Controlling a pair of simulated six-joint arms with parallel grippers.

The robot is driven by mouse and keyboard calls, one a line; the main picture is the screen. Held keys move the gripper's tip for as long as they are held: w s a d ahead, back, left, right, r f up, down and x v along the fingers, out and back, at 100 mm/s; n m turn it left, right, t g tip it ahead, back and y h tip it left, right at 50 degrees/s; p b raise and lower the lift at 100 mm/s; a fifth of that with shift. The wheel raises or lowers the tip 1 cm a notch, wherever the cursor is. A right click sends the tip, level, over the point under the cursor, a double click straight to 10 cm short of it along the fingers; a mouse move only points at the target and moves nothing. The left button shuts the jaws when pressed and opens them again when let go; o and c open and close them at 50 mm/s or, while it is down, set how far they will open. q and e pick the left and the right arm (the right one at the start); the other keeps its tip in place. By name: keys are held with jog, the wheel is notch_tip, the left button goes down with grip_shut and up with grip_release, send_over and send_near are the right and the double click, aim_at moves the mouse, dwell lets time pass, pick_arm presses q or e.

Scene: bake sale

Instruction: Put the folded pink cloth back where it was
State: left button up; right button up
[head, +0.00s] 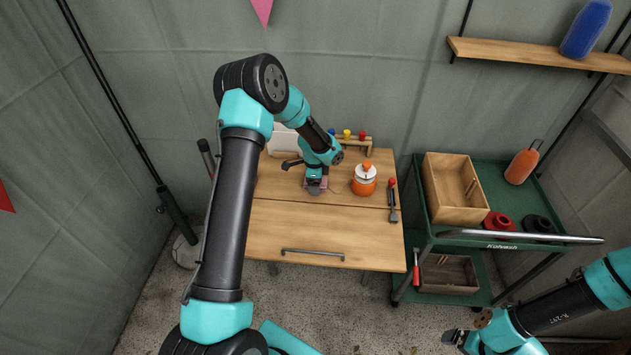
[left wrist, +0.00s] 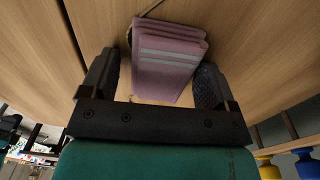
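The folded pink cloth (left wrist: 168,62), with two pale stripes, lies between the two fingers of my left gripper (left wrist: 158,82) in the left wrist view. A gap shows between the cloth and the left finger; the right finger is close to its edge, and I cannot tell if they touch. In the head view my left gripper (head: 314,187) is over the middle of the wooden table (head: 300,224) and hides most of the cloth (head: 324,183). My right gripper (head: 456,338) is low at the right, away from the table; its fingers are too small to read.
A red-handled spatula (head: 392,202) lies farther right. A rack (head: 358,143) with coloured tops is behind. A green trolley (head: 460,237) holds a wooden crate (head: 455,215). The table front is clear.

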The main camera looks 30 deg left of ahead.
pick_arm(q)
jog(key=shift+r, duration=0.15)
notch_tip(320, 180, up, 12)
jog(key=shift+a, duration=0.2)
dwell(0.5)
dwell(0.5)
jog(key=f, duration=1.2)
jog(key=shift+d+f, duration=0.1)
jog(key=shift+d, duration=0.1)
